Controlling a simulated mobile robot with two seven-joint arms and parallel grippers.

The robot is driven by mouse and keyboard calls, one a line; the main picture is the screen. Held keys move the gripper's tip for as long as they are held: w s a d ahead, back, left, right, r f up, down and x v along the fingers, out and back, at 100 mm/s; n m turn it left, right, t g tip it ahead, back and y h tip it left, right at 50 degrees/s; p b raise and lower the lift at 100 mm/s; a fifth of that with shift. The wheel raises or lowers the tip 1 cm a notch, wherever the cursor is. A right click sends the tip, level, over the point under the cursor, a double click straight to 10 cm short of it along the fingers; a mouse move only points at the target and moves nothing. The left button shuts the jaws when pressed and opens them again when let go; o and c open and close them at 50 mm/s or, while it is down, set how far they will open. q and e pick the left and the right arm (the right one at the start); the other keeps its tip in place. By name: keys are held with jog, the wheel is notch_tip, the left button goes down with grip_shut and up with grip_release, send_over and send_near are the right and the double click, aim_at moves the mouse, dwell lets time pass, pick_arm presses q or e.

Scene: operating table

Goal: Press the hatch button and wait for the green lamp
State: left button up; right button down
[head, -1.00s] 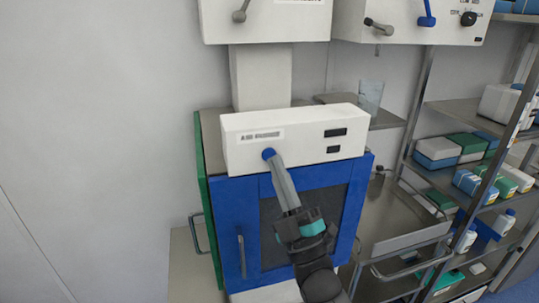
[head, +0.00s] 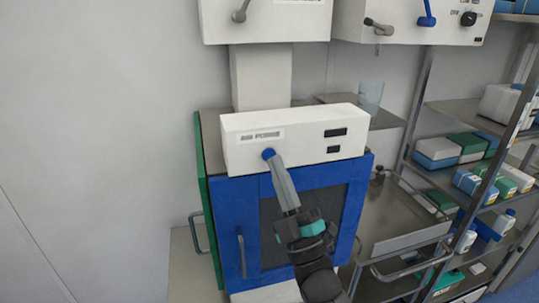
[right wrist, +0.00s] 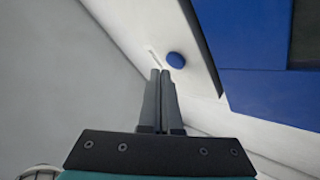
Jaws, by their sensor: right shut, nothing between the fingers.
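The hatch has a blue frame (head: 240,202) with a dark window and a white panel (head: 297,150) above it. The round blue hatch button (head: 268,153) is at the panel's lower left; in the right wrist view the button (right wrist: 175,60) shows just beyond the fingertips, slightly right. My right gripper (head: 274,162) is shut and empty, its tips at the button's lower edge in the head view. I cannot tell whether they touch it. Two small rectangles (head: 335,132) at the panel's right are dark; no lit green lamp shows. My left gripper is out of view.
A metal shelf rack (head: 455,112) with several boxes and bottles stands at the right. A steel cart (head: 385,215) is beside the hatch on its right. White units (head: 265,24) hang above. The wall on the left is bare.

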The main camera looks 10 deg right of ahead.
jog(key=shift+w, duration=0.1)
jog(key=shift+w, duration=0.35)
jog(key=shift+w+b, duration=0.4)
dwell(0.7)
jog(key=shift+s, duration=0.15)
jog(key=shift+s+p, duration=0.4)
jog(key=shift+s, duration=0.3)
jog(key=s+p, duration=0.2)
jog(key=s, duration=0.3)
jog(key=shift+d, duration=0.1)
